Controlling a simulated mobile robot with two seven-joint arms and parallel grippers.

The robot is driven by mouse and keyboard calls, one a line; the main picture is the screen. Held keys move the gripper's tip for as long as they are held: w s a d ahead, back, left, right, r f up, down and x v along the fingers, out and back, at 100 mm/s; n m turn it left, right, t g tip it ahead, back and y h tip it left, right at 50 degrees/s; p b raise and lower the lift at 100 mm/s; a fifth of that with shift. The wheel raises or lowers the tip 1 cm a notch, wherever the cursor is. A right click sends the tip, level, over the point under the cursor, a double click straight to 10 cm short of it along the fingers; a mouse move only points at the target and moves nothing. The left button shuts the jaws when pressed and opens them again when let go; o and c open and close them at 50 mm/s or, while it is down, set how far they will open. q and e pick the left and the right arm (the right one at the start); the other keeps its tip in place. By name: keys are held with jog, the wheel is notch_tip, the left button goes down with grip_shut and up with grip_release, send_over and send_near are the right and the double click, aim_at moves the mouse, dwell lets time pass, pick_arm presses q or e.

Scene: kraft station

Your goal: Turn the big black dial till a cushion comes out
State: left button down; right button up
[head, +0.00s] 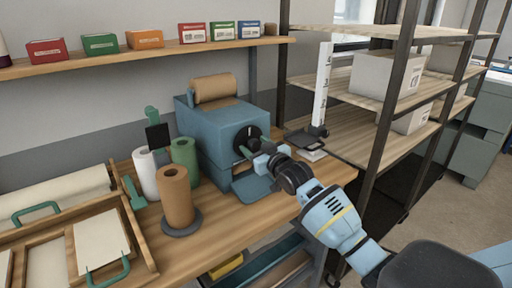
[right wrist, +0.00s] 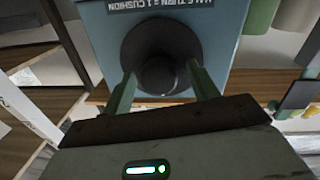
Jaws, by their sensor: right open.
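The blue cushion machine (head: 207,143) stands on the wooden bench with a roll of brown paper (head: 214,88) on top. Its big black dial (head: 250,133) is on the front face, partly covered by my right gripper (head: 247,149). In the right wrist view the dial (right wrist: 150,40) has a round knob in its middle, and a label (right wrist: 190,5) beside it reads "half turn = 1 cushion". My right gripper (right wrist: 160,78) is open, its two green fingers on either side of the knob. I cannot tell whether they touch it. No cushion shows. My left gripper is not in view.
A brown roll on a stand (head: 177,197), a white roll (head: 146,173) and a green roll (head: 185,160) stand left of the machine. Wooden trays (head: 150,262) lie at the left. A dark scale-like device (head: 305,138) is right of the machine, beside a shelf rack (head: 385,140).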

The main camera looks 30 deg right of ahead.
jog(key=c, duration=1)
jog(key=shift+r+m+p, duration=0.25)
jog(key=shift+m+p, duration=0.25)
jog(key=shift+m, duration=0.6)
jog(key=shift+f+m+p, duration=0.1)
jog(key=shift+m+p, duration=0.2)
jog(key=shift+m, duration=0.9)
jog(key=m, duration=0.3)
jog(key=shift+d+f+g, duration=0.1)
jog(key=shift+g, duration=0.2)
jog(key=m, duration=0.3)
jog(key=shift+m+y, duration=0.3)
jog(key=shift+m, duration=0.1)
jog(key=m, duration=0.3)
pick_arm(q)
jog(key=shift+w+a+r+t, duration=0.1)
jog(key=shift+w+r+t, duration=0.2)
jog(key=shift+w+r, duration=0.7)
pick_arm(e)
jog(key=shift+d+f+m+y, duration=0.1)
jog(key=shift+m+y, duration=0.3)
jog(key=shift+m, duration=1.8)
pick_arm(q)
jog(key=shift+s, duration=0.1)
